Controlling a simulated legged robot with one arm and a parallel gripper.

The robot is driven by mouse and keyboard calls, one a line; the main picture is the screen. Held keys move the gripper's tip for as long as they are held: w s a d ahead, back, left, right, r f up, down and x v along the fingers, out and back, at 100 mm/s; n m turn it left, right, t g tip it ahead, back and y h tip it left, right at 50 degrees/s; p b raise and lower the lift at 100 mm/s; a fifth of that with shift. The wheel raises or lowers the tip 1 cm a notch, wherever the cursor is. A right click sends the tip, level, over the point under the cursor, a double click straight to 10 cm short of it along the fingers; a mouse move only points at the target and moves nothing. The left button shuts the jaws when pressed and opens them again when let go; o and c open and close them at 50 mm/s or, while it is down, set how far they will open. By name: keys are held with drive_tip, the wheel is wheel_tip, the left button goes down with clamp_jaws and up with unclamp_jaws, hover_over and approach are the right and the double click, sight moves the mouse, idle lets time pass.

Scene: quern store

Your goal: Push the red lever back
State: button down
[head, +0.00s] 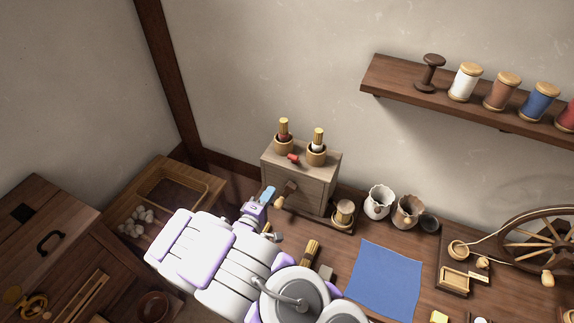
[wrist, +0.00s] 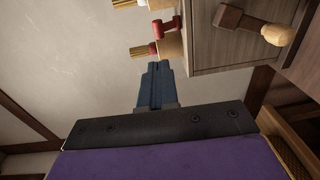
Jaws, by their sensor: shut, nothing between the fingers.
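The red lever (head: 293,158) sits on top of a small wooden cabinet (head: 318,186), between two round cups that hold brushes. In the wrist view the red lever (wrist: 166,27) shows beyond my fingertips, beside the cabinet's (wrist: 215,42) edge. My gripper (head: 269,191) has blue fingers and is in front of the cabinet's left side in the head view. In the wrist view my gripper (wrist: 155,66) is shut and empty, with a gap between its tips and the red lever. Whether the fingers touch the cabinet or the nearer cup cannot be told.
A left cup (head: 283,146) and a right cup (head: 316,155) with brushes flank the lever. A wooden-handled crank (head: 284,197) sticks out from the cabinet front. A blue cloth (head: 384,280) and two pots lie to the right. A wall shelf (head: 400,88) holds spools.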

drive_tip(key=shift+d, duration=0.15)
drive_tip(key=b, duration=0.3)
approach(294, 159)
drive_tip(key=x, duration=0.6)
drive_tip(key=shift+w+a+f, duration=0.25)
drive_tip(key=shift+w+f, duration=0.1)
drive_tip(key=shift+w, duration=0.2)
